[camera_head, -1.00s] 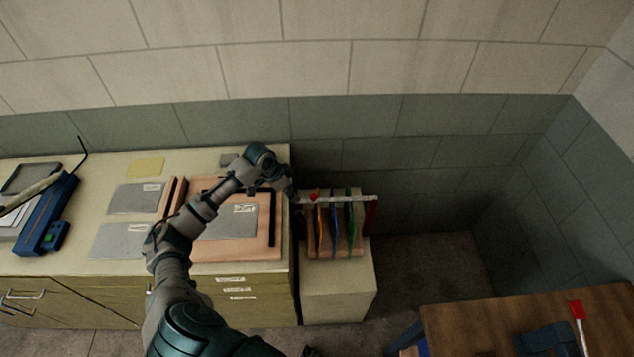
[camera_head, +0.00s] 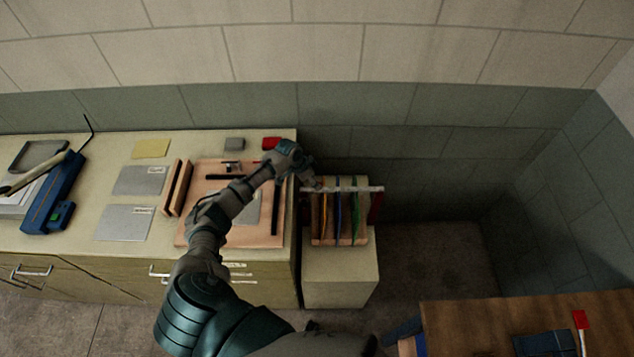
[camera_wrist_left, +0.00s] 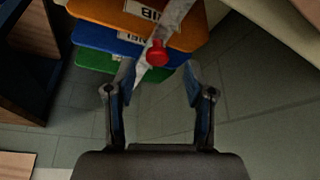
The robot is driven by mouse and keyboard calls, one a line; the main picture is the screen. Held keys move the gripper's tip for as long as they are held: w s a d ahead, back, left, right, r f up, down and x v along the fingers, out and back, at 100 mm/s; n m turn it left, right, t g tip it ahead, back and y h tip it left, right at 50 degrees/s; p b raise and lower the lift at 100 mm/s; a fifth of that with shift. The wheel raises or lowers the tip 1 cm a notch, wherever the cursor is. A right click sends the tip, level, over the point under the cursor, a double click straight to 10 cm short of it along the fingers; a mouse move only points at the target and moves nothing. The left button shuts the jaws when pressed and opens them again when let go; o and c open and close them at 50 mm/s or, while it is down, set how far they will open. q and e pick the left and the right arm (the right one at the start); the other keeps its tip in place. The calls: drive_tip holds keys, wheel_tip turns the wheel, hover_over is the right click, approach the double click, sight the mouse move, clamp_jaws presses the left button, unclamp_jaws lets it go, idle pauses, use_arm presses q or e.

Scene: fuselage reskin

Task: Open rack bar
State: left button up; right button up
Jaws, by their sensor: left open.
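The rack (camera_head: 325,240) holds several coloured panels upright, with orange, blue and green ones showing. The pale rack bar (camera_head: 350,189) runs level across the top of the rack in the head view. In the left wrist view the bar (camera_wrist_left: 172,20) crosses the orange, blue and green panels and carries a red knob (camera_wrist_left: 157,54). My left gripper (camera_head: 313,182) is at the bar's left end. In the wrist view its open fingers (camera_wrist_left: 158,78) are on either side of the knob's line, with the knob just beyond the tips. My right gripper is not in view.
The rack stands on a beige cabinet (camera_head: 340,285). A workbench (camera_head: 110,255) to its left holds a wooden board, grey plates and a blue tool (camera_head: 55,195). A wooden table (camera_head: 470,320) is at lower right. Open floor lies right of the cabinet.

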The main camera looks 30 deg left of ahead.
use_arm(q)
drive_tip(key=shift+x, duration=1.05)
drive_tip(key=shift+w+d+f, duration=0.1)
drive_tip(key=shift+f, duration=0.3)
drive_tip(key=shift+d, duration=0.35)
drive_tip(key=shift+c, duration=0.7)
drive_tip(key=shift+r, duration=0.1)
drive_tip(key=c, duration=0.8)
clamp_jaws()
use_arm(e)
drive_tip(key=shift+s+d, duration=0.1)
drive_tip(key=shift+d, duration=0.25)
use_arm(q)
drive_tip(key=shift+a, duration=0.25)
drive_tip(key=shift+f, duration=0.25)
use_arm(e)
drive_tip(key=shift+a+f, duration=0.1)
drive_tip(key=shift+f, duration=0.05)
